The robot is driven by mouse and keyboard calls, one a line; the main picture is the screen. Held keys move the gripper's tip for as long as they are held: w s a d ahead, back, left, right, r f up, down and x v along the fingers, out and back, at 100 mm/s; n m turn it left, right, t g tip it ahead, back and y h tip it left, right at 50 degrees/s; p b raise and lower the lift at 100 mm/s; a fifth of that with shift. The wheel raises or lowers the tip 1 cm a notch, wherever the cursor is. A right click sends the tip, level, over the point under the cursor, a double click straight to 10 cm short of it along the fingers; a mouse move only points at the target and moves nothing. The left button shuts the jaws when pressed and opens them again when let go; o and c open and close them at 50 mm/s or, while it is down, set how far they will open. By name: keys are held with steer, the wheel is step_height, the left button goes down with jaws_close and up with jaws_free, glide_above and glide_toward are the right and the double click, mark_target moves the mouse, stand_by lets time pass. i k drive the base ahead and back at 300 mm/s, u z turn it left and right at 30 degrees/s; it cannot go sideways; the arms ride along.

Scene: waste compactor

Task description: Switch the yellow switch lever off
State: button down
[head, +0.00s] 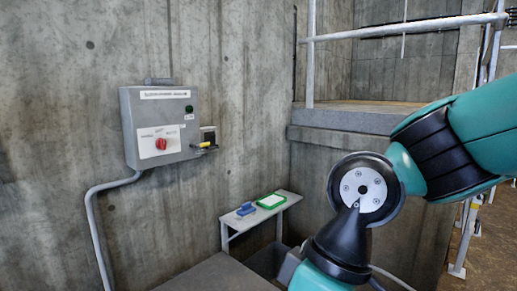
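A grey control box (160,126) is mounted on the concrete wall at the left. The yellow switch lever (206,145) sticks out from a dark mount on the box's right side and looks roughly level. The box's front carries a red rotary knob (161,144) on a white plate and a dark green button or lamp (188,108). My arm with teal and black links fills the right side, well apart from the box. My gripper is not visible; the arm runs out of the bottom edge.
A conduit (92,215) runs down from the box. A metal railing (400,31) stands on the concrete ledge at the upper right. The space before the lever looks clear.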

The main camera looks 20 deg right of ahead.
mark_target(200, 145)
steer(key=z, duration=0.35)
steer(key=i, duration=1.45)
steer(key=u, duration=0.6)
